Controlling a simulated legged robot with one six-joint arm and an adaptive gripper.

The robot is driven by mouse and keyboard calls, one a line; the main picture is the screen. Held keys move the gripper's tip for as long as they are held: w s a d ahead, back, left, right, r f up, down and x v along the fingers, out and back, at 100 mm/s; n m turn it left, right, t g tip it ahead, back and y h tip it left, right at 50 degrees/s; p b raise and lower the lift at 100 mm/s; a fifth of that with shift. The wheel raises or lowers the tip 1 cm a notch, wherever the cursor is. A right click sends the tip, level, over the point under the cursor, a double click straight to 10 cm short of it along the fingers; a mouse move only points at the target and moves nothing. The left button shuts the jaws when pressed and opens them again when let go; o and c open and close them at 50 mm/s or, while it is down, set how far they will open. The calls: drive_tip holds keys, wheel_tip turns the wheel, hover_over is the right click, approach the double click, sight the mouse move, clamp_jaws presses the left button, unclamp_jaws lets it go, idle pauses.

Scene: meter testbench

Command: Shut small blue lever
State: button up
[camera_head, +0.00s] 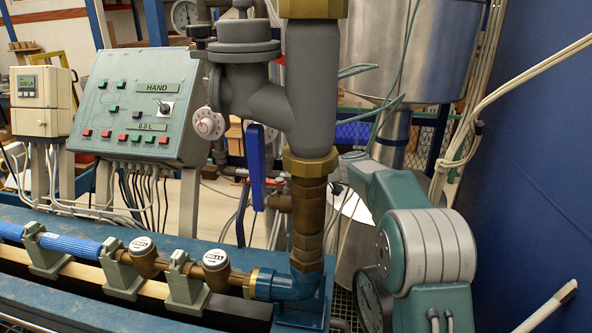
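The small blue lever (256,166) stands upright just left of the vertical pipe, near the middle of the view. It is a flat blue handle, roughly parallel to the pipe. A brass fitting (281,203) at its lower part joins it to the brass pipe section (309,213). The pipe rises into a thick grey pipe body (312,100) and ends below in a blue elbow (285,286). My gripper is not in view.
A control box (137,107) with coloured buttons stands back left. Small round meters (216,261) sit along the blue bench (120,310) in front. A teal and grey unit (428,250) and dial gauge (371,303) crowd the right. Hanging cables run behind the lever.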

drive_tip(key=shift+a, duration=0.3)
drive_tip(key=shift+d, duration=0.1)
clamp_jaws()
drive_tip(key=shift+d+f, duration=0.1)
drive_tip(key=shift+t, duration=0.3)
drive_tip(key=shift+m+t+h, duration=0.6)
drive_tip(key=shift+m+t, duration=0.3)
drive_tip(key=shift+m, duration=0.5)
drive_tip(key=shift+f+t, duration=0.1)
drive_tip(key=shift+t, duration=0.2)
drive_tip(key=shift+m, duration=0.3)
drive_tip(key=shift+c, duration=0.2)
unclamp_jaws()
drive_tip(key=shift+o, duration=0.2)
drive_tip(key=shift+s+d, duration=0.1)
